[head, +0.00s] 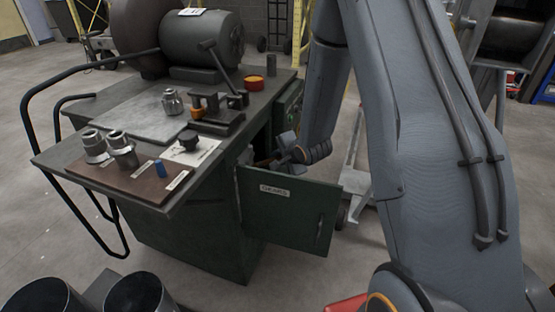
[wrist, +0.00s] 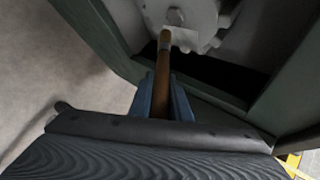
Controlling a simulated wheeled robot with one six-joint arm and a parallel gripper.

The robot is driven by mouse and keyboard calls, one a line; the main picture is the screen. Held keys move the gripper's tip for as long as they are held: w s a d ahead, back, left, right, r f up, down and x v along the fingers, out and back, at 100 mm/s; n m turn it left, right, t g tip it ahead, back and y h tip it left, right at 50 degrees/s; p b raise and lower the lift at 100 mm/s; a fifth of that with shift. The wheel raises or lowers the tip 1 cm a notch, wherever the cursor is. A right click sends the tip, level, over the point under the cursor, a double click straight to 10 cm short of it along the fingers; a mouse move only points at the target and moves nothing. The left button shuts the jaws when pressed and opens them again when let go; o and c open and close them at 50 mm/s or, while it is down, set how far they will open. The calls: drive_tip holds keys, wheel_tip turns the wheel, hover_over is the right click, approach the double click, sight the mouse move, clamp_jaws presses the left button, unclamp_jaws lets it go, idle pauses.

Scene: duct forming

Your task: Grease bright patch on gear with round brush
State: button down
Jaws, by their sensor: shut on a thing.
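My gripper (head: 278,160) reaches into the open cabinet under the machine bench. In the wrist view my gripper (wrist: 161,95) is shut on the brown handle of the round brush (wrist: 163,70). The brush points away from me into the cabinet, with its tip at the gear's lower edge. The grey gear (wrist: 205,12) shows at the top of the wrist view, cut off by the frame, with a bolt in its middle. The bright patch (wrist: 184,36) is a pale area just right of the brush tip. I cannot tell whether the bristles touch it. In the head view the gear is hidden.
The open green cabinet door (head: 290,208) with a label stands just below my gripper. The cabinet's frame (wrist: 285,85) closes in at right. Floor lies open left.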

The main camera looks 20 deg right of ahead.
drive_tip(key=shift+w+a, duration=0.4)
drive_tip(key=shift+a, duration=0.2)
idle(0.4)
drive_tip(key=shift+w+d, duration=0.1)
drive_tip(key=shift+r+p, duration=0.6)
drive_tip(key=shift+p, duration=1.75)
drive_tip(key=w+d, duration=0.1)
drive_tip(key=w+d+r+p, duration=0.1)
drive_tip(key=w, duration=0.1)
drive_tip(key=shift+r+p, duration=0.1)
drive_tip(key=shift+p, duration=0.2)
drive_tip(key=shift+d, duration=0.1)
